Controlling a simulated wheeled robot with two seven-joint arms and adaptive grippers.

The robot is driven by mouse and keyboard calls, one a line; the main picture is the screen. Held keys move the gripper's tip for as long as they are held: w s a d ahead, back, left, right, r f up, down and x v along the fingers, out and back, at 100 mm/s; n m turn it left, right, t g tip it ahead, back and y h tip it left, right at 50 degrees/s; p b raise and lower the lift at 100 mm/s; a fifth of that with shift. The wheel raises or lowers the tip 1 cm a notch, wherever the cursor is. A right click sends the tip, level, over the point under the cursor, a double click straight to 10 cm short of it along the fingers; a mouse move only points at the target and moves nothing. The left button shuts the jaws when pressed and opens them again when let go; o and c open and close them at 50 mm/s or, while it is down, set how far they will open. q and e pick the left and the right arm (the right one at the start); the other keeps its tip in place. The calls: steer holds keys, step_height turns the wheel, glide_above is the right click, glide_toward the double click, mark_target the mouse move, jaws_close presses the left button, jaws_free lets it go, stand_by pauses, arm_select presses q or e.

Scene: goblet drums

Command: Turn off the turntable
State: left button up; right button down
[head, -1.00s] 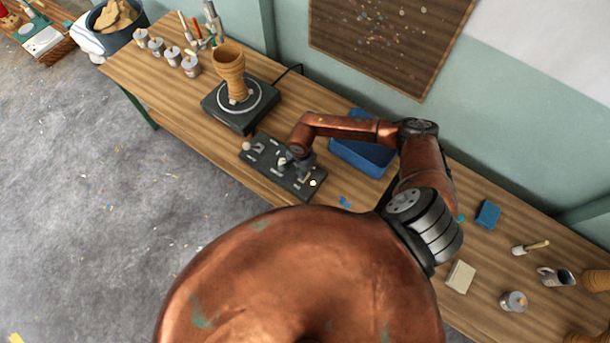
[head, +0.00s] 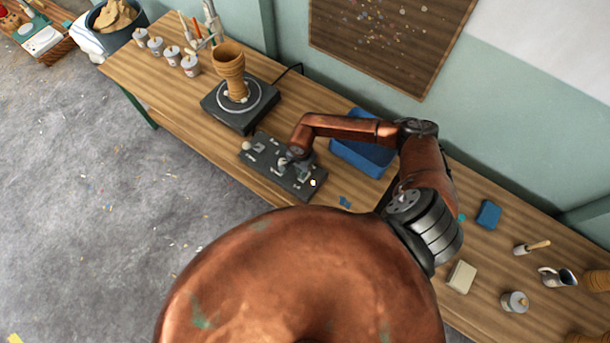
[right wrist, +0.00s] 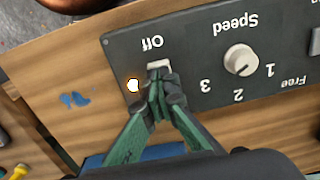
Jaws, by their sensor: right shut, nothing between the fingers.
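The turntable (head: 214,103) is a dark square base with a round plate, and a tan goblet drum (head: 230,68) stands upright on it. Its dark control panel (head: 256,160) lies on the bench in front and also shows in the right wrist view (right wrist: 205,50). There a pale switch (right wrist: 158,66) sits beside the word Off, with a lit lamp (right wrist: 134,86) near it and a white Speed knob (right wrist: 240,60) further right. My right gripper (right wrist: 160,92) is shut and empty, its fingertips at the switch and partly covering it. Whether they touch cannot be told. My left gripper is out of view.
A blue tray (head: 355,158) lies behind my right forearm. Several small jars (head: 172,55) and upright tools stand at the bench's far left. A blue sponge (head: 488,214), a cream block (head: 462,276) and a jug (head: 556,277) lie to the right.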

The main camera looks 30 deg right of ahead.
steer(key=shift+f+b, duration=0.7)
steer(key=shift+f, duration=0.1)
stand_by(0.4)
steer(key=shift+r, duration=0.1)
steer(key=shift+d+r+p, duration=0.1)
steer(key=shift+r+p, duration=0.45)
steer(key=shift+r, duration=0.2)
steer(key=shift+r+p, duration=1.4)
steer(key=shift+r, duration=1.25)
